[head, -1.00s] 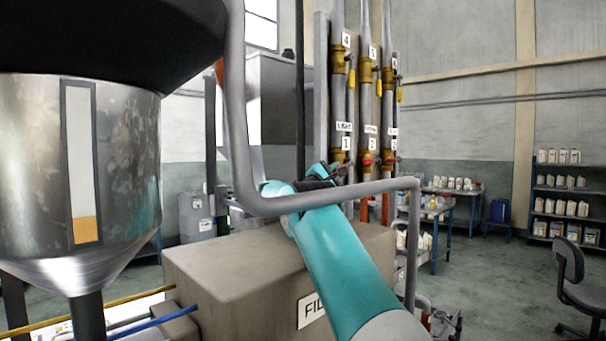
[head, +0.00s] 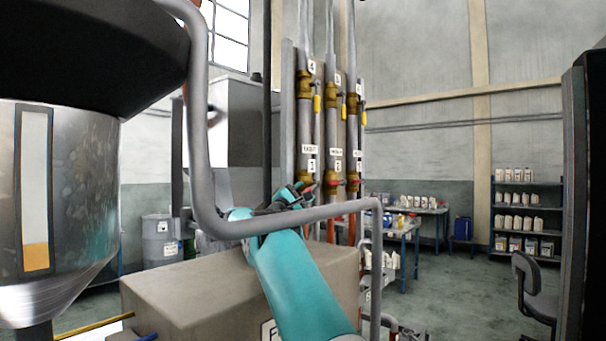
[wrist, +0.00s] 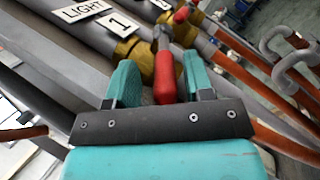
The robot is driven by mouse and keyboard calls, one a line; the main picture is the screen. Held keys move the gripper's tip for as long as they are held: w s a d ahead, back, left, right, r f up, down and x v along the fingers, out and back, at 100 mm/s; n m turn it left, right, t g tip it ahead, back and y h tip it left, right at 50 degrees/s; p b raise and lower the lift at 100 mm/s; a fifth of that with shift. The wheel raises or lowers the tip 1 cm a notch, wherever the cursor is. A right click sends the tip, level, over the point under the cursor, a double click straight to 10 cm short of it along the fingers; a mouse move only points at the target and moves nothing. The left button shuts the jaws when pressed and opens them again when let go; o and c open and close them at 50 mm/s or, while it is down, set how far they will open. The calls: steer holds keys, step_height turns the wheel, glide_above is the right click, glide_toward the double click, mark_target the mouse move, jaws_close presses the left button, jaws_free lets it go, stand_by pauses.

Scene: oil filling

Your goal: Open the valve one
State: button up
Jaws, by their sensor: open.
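Valve one is a brass valve (wrist: 136,54) on the pipe below the "LIGHT" and "1" labels (wrist: 119,25). Its red handle (wrist: 164,76) lies between the two teal fingers of my gripper (wrist: 160,84) in the wrist view. The fingers are apart on either side of the handle, and I cannot tell whether either touches it. In the head view my gripper (head: 297,193) is at the foot of the leftmost pipe, just under label "1" (head: 311,166). The lower part of valve one is hidden there by my arm.
Beside it stand more pipes with red-handled valves (head: 333,183) and yellow-handled upper valves (head: 317,103). A grey bent pipe (head: 290,217) crosses in front of my arm. A metal tank (head: 75,190) stands at left, a beige box (head: 180,295) below, shelves (head: 527,215) at right.

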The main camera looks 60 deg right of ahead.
steer(key=shift+o, duration=0.4)
steer(key=r+p, duration=0.1)
steer(key=r, duration=0.4)
steer(key=r+p, duration=0.1)
steer(key=r, duration=0.4)
steer(key=a+r+p, duration=0.1)
steer(key=r+p, duration=0.1)
steer(key=r, duration=0.4)
steer(key=r+p, duration=0.2)
steer(key=s+d+r+p, duration=0.1)
steer(key=r, duration=0.1)
steer(key=shift+p, duration=0.3)
steer(key=shift+c, duration=0.3)
steer(key=shift+d, duration=0.3)
steer(key=shift+w+a+f, duration=0.2)
steer(key=shift+w+a, duration=0.15)
steer(key=shift+w, duration=0.1)
steer(key=shift+f, duration=0.1)
